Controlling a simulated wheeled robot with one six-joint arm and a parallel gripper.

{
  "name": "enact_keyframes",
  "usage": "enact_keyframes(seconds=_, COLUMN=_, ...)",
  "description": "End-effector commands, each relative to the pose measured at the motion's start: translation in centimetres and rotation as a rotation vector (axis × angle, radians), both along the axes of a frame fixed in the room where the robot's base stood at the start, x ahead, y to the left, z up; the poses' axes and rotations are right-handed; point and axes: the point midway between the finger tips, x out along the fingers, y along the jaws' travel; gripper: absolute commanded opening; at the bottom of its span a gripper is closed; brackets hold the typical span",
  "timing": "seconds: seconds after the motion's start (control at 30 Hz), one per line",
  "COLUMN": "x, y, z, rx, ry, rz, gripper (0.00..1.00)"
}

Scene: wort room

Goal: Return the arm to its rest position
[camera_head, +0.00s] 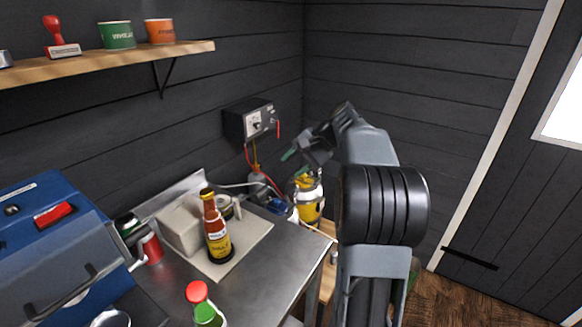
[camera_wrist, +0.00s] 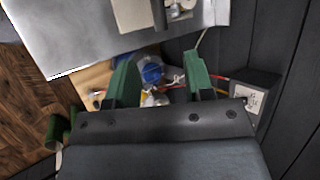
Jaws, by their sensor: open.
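My gripper (camera_wrist: 160,80) shows in the wrist view with its two green fingers spread apart and nothing between them. In the head view my gripper (camera_head: 294,154) is at the end of my raised, bent arm, near the back corner.
The steel counter (camera_head: 270,272) holds a brown bottle (camera_head: 216,232) on a tray, a red-capped green bottle (camera_head: 200,303) and a red can (camera_head: 152,248). A blue machine (camera_head: 50,235) stands at left. A shelf (camera_head: 110,64) hangs above. Wooden floor (camera_head: 470,295) at right is open.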

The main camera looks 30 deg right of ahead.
Motion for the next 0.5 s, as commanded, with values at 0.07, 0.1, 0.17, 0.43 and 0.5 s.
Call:
enact_keyframes(seconds=0.07, x=0.00, y=-0.01, z=0.01, rx=0.000, ry=0.000, rz=0.000, gripper=0.48)
enact_keyframes(seconds=0.1, x=0.00, y=-0.01, z=0.00, rx=0.000, ry=0.000, rz=0.000, gripper=0.48)
enact_keyframes(seconds=0.17, x=0.01, y=-0.01, z=0.00, rx=-0.001, ry=0.000, rz=-0.001, gripper=0.48)
enact_keyframes(seconds=0.43, x=0.11, y=-0.07, z=-0.03, rx=-0.006, ry=-0.010, rz=0.001, gripper=0.48)
enact_keyframes(seconds=0.5, x=0.34, y=-0.66, z=-0.71, rx=-0.050, ry=-0.023, rz=-0.005, gripper=0.48)
